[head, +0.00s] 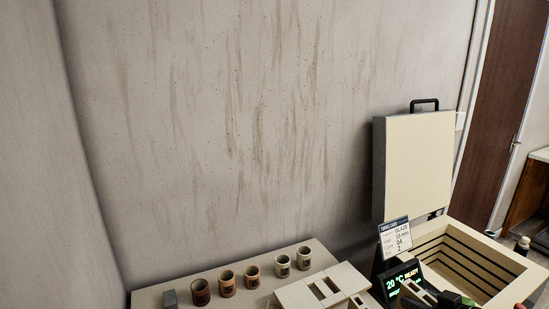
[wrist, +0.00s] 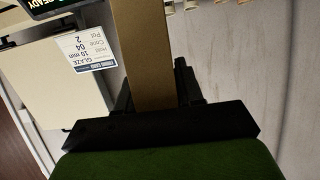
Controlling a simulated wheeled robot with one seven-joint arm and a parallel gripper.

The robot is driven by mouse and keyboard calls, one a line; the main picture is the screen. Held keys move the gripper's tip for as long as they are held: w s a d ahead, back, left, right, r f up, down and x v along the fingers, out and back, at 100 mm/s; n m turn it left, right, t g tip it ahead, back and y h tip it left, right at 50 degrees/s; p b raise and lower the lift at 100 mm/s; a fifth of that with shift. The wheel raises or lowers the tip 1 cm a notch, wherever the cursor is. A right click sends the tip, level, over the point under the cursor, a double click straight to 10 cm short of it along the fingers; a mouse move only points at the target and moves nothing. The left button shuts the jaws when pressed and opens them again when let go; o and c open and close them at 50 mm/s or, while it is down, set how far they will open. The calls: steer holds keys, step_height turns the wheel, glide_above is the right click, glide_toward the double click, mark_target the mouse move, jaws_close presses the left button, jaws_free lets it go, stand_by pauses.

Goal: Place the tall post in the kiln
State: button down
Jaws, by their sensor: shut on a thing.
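My gripper (wrist: 155,90) is shut on a long tan post (wrist: 143,50), which stands between its two black fingers in the wrist view and runs out of the top of the picture. Its far end is out of view there. The kiln (head: 520,265) is at the lower right in the head view, open at the top, with dark grooves on its inner walls. Its lid (head: 418,165) is raised upright behind it; a pale panel, likely the lid, also shows in the wrist view (wrist: 62,95). In the head view the gripper is hard to make out at the bottom edge.
A kiln display (head: 403,280) reads 20 °C READY, with a glaze card (head: 396,238) above it. A slotted pale rack (head: 318,291) lies beside the kiln. A dark-capped bottle (head: 521,246) is at the right.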

steer(key=a+f+n+g+y, duration=0.2)
steer(key=a+f, duration=0.3)
steer(key=a, duration=0.6)
steer(key=s+a+f+n+g+y, duration=0.1)
steer(key=a+f+n+y, duration=0.3)
steer(key=a, duration=0.6)
step_height(320, 180, down, 2)
steer(key=shift+a+f+n+g, duration=0.15)
steer(key=shift+a+n+g, duration=0.2)
steer(key=shift+g, duration=0.45)
steer(key=shift+s, duration=0.1)
